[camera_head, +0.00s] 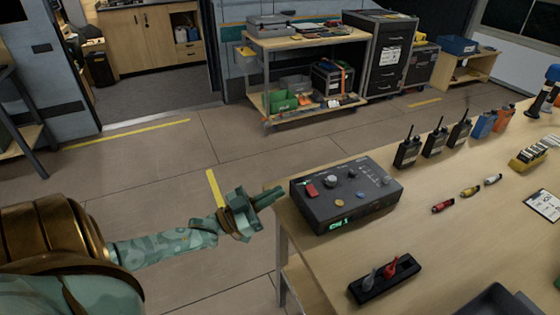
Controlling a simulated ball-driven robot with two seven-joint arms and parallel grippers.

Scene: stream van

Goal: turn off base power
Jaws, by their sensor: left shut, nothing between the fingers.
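The base unit (350,205) is a dark grey box at the left end of the wooden table. Its sloped top has a red rocker switch (312,191) at the left, a large pale knob (330,180), and several small knobs and buttons. A small green display (339,223) on its front is lit. My left gripper (276,195) comes in from the left, its fingers shut and empty. In the picture its tips are just left of the box, near the red switch; I see no contact. The switch's exact position is too small to tell. My right gripper is not in view.
Behind the box on the wooden table (455,240) stand several handheld radios (408,151). Small coloured connectors (470,191) lie to the right. A black holder with red and grey levers (385,278) sits in front. Open floor lies left of the table.

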